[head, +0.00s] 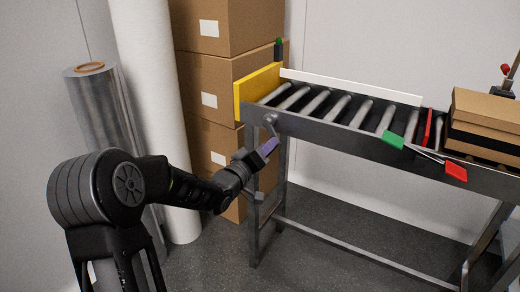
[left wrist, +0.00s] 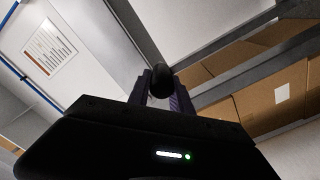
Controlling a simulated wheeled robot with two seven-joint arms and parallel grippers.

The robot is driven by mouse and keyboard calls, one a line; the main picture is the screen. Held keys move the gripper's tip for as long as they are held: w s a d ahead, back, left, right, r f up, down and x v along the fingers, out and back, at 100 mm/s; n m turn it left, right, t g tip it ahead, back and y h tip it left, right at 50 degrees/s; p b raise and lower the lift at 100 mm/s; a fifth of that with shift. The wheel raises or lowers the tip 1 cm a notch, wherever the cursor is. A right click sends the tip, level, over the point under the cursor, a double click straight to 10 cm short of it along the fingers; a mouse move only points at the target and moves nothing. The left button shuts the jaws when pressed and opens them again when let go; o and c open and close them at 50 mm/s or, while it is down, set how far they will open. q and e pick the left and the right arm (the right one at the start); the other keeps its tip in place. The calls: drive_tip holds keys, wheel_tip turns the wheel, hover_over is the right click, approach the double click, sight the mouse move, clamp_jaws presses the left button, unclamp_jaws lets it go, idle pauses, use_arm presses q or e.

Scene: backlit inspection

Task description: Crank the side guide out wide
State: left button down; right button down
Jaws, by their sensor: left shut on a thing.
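The roller conveyor (head: 345,122) stands at right in the head view. A long white rail, which looks like the side guide (head: 350,87), runs along its far edge. A small grey crank (head: 270,121) sits on the conveyor's near left corner. My left gripper (head: 268,148) reaches up to it from below left and is shut on the crank's handle. In the left wrist view a dark round knob (left wrist: 159,79) sits between the fingers of my left gripper (left wrist: 163,92). The handle is mostly hidden in the head view. My right gripper is not in view.
A yellow plate (head: 256,92) closes the conveyor's left end. A brown carton (head: 485,115) lies on the right end, near a red bar (head: 428,127). Green (head: 393,140) and red (head: 456,171) tags hang at the front. Stacked boxes (head: 215,73) and wrapped rolls (head: 100,110) stand left.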

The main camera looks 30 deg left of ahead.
use_arm(q)
drive_tip(key=shift+r, duration=0.15)
drive_tip(key=shift+d+r+p, duration=0.3)
drive_tip(key=shift+d+r, duration=0.8)
drive_tip(key=r, duration=0.1)
drive_tip(key=r+p, duration=0.1)
drive_tip(key=r, duration=0.1)
drive_tip(key=shift+d, duration=0.4)
